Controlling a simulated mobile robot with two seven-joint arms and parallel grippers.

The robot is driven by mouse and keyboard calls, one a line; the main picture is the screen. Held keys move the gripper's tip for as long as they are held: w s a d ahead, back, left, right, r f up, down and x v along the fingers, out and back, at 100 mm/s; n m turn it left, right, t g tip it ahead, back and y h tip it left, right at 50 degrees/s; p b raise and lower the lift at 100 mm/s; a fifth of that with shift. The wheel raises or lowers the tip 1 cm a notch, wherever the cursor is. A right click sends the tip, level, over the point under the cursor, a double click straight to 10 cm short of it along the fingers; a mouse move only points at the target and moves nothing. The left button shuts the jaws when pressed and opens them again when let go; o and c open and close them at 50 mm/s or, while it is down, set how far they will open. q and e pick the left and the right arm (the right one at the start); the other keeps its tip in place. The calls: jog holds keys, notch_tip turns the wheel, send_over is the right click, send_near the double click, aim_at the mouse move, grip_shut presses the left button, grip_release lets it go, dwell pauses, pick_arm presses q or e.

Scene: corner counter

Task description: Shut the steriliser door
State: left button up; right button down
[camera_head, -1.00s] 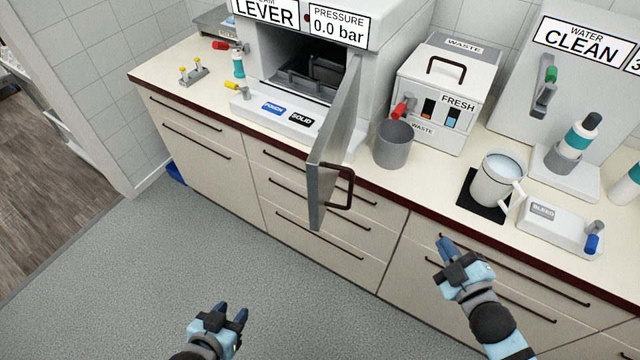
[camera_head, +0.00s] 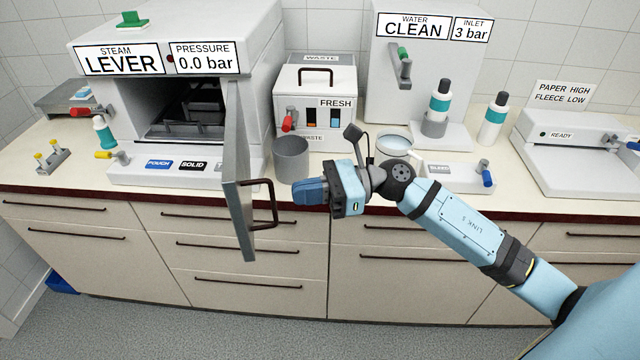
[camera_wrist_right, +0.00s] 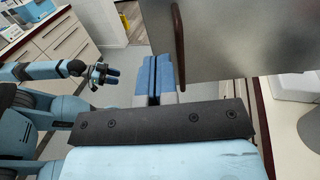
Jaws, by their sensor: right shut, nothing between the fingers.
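The steriliser (camera_head: 262,50) stands on the counter at the left in the head view, its chamber open. Its grey door (camera_head: 237,170) is swung out past the counter's front edge, with a dark handle (camera_head: 273,204) on its right face. My right gripper (camera_head: 298,192) is shut and empty, just right of the handle and apart from it. In the right wrist view the blue fingers (camera_wrist_right: 157,75) are together, with the door (camera_wrist_right: 240,40) and its handle (camera_wrist_right: 178,42) ahead to the right. My left gripper (camera_wrist_right: 106,74) shows only there, small; its finger gap is unclear.
A grey beaker (camera_head: 291,158) stands on the counter behind my right gripper. A waste box (camera_head: 345,100) and a jug (camera_head: 394,144), partly hidden by my arm, stand nearby.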

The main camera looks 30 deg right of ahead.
aim_at(242, 201)
jog(key=p+x, duration=0.1)
jog(key=x, duration=0.5)
jog(key=shift+w+a+r+p, duration=0.15)
jog(key=shift+a+p, duration=0.1)
jog(key=shift+p, duration=0.1)
jog(key=shift+x, duration=0.8)
